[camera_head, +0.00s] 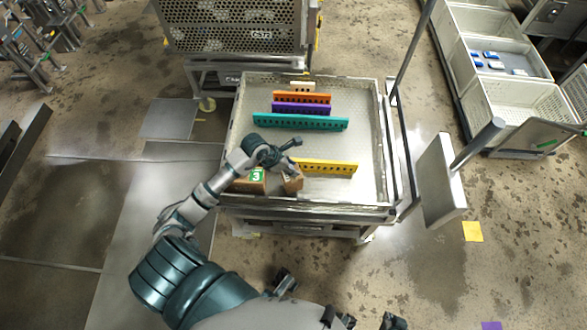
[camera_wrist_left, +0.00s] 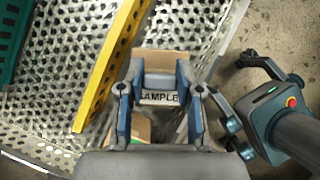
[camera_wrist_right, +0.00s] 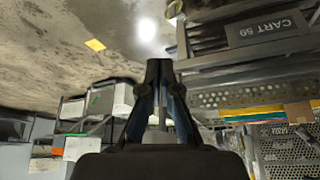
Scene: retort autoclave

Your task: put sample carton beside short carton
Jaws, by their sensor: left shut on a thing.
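My left gripper (camera_head: 287,168) is shut on the brown sample carton (camera_head: 293,184), at the front of the tray. In the left wrist view, the sample carton (camera_wrist_left: 160,97) shows its "SAMPLE" label between the fingers (camera_wrist_left: 157,105). A brown carton with a green label marked 3, apparently the short carton (camera_head: 242,186), stands just left of it, with a narrow gap. Its green label (camera_wrist_left: 142,130) is partly hidden in the left wrist view. I cannot tell whether the sample carton touches the tray floor. My right gripper (camera_wrist_right: 161,75) looks shut and empty, away from the cartons.
The perforated tray (camera_head: 372,130) holds yellow (camera_head: 335,168), teal (camera_head: 300,122), purple (camera_head: 302,108) and orange (camera_head: 302,97) slotted dividers. The yellow one stands close right of the sample carton. Tray floor is clear at right. A post with a panel (camera_head: 440,180) stands right of the cart.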

